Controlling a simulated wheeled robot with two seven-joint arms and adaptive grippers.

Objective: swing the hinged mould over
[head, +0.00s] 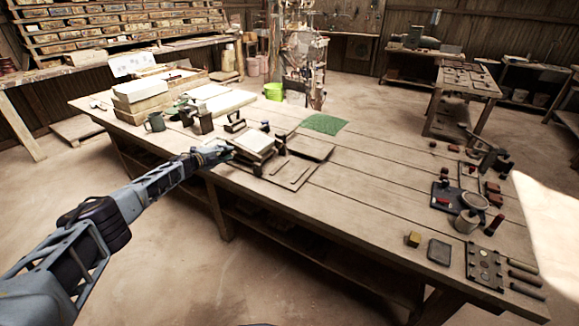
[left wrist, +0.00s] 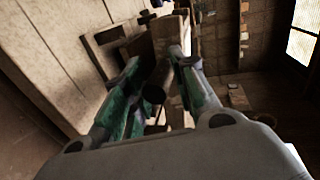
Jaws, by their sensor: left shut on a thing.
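The hinged mould (head: 254,142) is a small wooden block-like frame with a pale top. It sits on a flat wooden base board (head: 290,175) near the table's front edge in the head view. My left gripper (head: 226,154) reaches in from the left and meets the mould's near left side. In the left wrist view, the green-padded fingers of the left gripper (left wrist: 157,72) close on a dark round handle (left wrist: 156,88). Wooden mould parts show just beyond it. The hinge itself is too small to make out. My right gripper is in neither view.
A flat wooden panel (head: 311,146) lies right of the mould, and a green mat (head: 324,124) lies behind it. A mug (head: 155,122) and pale stacked blocks (head: 140,95) stand to the left. Small tools and a cup (head: 467,221) crowd the right end.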

